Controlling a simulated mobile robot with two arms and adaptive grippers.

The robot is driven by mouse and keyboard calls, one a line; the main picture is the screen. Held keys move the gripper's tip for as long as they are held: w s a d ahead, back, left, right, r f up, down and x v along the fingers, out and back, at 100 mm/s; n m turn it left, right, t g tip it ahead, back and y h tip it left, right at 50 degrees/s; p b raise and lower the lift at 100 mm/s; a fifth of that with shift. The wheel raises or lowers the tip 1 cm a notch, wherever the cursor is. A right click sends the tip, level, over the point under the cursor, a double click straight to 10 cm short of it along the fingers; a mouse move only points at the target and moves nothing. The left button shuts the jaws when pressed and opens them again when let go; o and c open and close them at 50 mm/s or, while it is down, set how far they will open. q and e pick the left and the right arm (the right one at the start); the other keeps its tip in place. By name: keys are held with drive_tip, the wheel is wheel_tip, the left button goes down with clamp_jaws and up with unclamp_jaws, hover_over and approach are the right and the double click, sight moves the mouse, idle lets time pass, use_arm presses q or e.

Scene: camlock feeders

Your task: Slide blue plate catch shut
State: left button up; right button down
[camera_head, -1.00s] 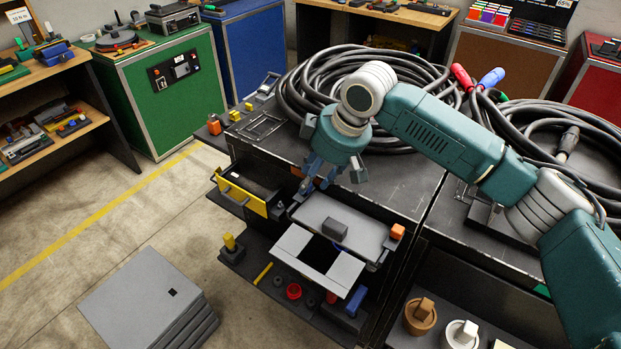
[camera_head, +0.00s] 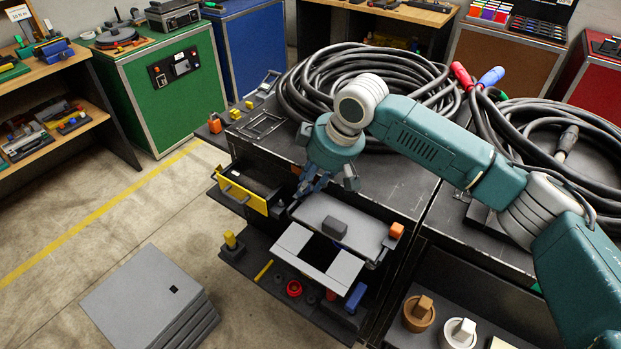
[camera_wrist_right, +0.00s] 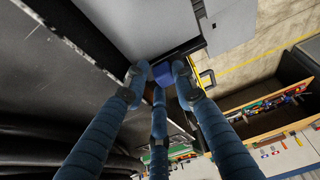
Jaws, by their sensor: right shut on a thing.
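My right gripper (camera_head: 306,188) is at the left end of the grey plate tray (camera_head: 356,240). In the right wrist view, its dark blue fingers (camera_wrist_right: 160,70) are closed around the blue plate catch (camera_wrist_right: 164,76) beside the edge of the grey plate (camera_wrist_right: 140,28). In the head view the catch is mostly hidden behind the fingers. An orange block (camera_head: 396,231) sits at the other end of the tray, and a dark grey block (camera_head: 334,229) lies on it. My left gripper is out of view.
A drawer with a yellow front (camera_head: 241,195) stands open just left of the gripper. Coiled black cables (camera_head: 330,85) lie on the bench top behind. A white frame (camera_head: 335,268) and a lower shelf with a red ring (camera_head: 294,288) are in front.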

drive_tip(key=shift+s+a+p, duration=0.55)
drive_tip(key=shift+s+p, duration=0.15)
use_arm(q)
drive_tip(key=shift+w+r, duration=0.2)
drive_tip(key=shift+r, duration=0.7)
use_arm(e)
drive_tip(key=shift+f, duration=0.2)
drive_tip(key=c, duration=1.6)
unclamp_jaws()
drive_tip(key=shift+s, duration=0.1)
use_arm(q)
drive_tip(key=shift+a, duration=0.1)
use_arm(e)
drive_tip(key=shift+s+a+r, duration=0.1)
drive_tip(key=shift+a+r, duration=0.05)
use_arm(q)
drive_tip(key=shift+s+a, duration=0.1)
use_arm(e)
drive_tip(key=shift+r, duration=0.2)
drive_tip(key=v, duration=1.1)
drive_tip(key=shift+s+r, duration=0.15)
drive_tip(key=shift+r, duration=0.15)
drive_tip(key=shift+f, duration=0.1)
